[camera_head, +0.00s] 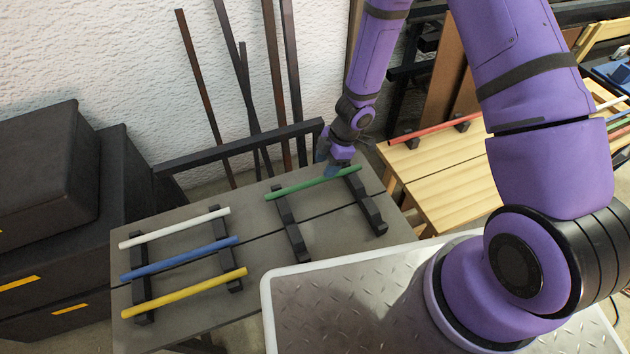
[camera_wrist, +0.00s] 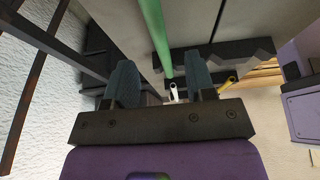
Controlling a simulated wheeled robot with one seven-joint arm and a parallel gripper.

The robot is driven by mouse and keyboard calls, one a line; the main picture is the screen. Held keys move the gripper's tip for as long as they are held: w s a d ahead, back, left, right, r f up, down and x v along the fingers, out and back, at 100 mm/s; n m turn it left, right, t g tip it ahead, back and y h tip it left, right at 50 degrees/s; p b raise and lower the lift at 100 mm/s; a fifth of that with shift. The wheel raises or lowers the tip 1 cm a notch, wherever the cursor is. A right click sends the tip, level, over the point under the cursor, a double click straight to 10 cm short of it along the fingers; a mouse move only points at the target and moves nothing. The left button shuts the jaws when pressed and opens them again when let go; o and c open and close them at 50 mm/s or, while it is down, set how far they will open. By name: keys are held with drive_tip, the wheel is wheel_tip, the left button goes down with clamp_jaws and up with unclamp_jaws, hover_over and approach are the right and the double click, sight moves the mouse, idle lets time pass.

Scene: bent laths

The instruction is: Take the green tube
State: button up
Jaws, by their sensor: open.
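The green tube (camera_head: 305,184) lies across two dark notched racks on the grey table, at their back end. My gripper (camera_head: 331,166) is at the right part of the tube, with its blue-grey fingertips close to it. In the wrist view, the green tube (camera_wrist: 154,35) runs down the picture toward the gap between the two fingers of my gripper (camera_wrist: 163,82). The fingers are apart, one on each side of the tube's line, with a gap on both sides. I cannot tell exactly how far the fingertips reach down past the tube.
White (camera_head: 174,228), blue (camera_head: 180,258) and yellow (camera_head: 185,291) tubes lie on racks at the left of the grey table (camera_head: 262,247). A red tube (camera_head: 435,128) lies on a wooden table (camera_head: 450,175) to the right. Dark bars lean on the wall behind. Black boxes (camera_head: 45,180) stand left.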

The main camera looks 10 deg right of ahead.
sight(316, 180)
drive_tip(key=shift+x, duration=3.1)
drive_tip(key=shift+a, duration=0.15)
drive_tip(key=shift+r, duration=0.1)
clamp_jaws()
